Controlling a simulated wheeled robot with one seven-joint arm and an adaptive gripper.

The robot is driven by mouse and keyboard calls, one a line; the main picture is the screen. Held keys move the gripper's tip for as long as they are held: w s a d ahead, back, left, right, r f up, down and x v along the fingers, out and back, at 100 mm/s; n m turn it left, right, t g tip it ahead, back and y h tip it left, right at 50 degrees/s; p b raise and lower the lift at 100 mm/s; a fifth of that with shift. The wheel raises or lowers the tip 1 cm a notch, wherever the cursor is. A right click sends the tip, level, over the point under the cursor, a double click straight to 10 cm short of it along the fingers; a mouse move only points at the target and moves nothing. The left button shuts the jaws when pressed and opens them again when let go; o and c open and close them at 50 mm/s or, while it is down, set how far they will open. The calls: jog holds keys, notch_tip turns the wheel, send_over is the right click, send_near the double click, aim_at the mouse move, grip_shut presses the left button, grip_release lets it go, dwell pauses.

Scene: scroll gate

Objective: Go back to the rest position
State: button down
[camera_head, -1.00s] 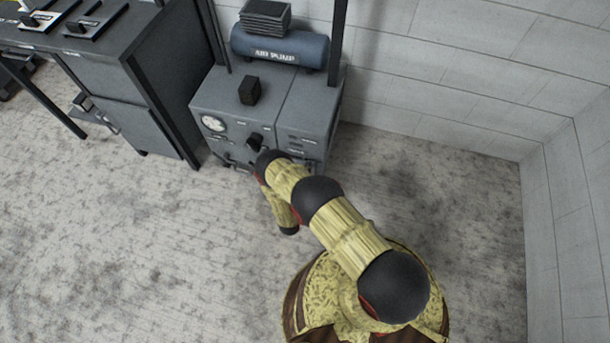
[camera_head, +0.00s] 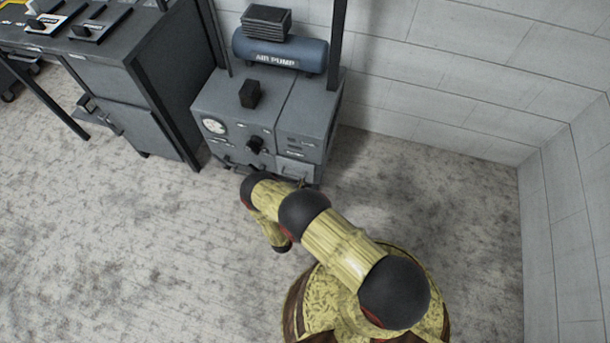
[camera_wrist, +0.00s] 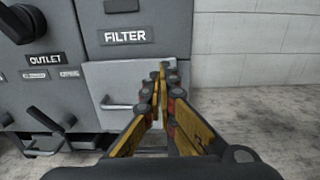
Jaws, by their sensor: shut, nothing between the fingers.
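My gripper (camera_wrist: 163,72) shows in the wrist view with its yellow and dark fingers together and nothing between them. It points towards the lower front of the grey air pump cabinet. A light grey drawer front with a bar handle (camera_wrist: 118,106) is behind and left of the fingertips, under the FILTER label (camera_wrist: 124,37). I cannot tell the exact gap to it. In the head view my arm (camera_head: 340,248) is bent in front of the cabinet (camera_head: 235,128), and most of my gripper is hidden behind it.
The blue air pump tank (camera_head: 280,50) sits on the cabinet, with dark posts beside it. A black knob (camera_head: 255,144) and a gauge (camera_head: 214,126) are on its front. A dark workbench (camera_head: 130,70) stands at the left. The floor (camera_head: 120,240) is clear at left and right.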

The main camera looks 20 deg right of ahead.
jog(key=p+v, duration=0.1)
jog(key=v, duration=0.5)
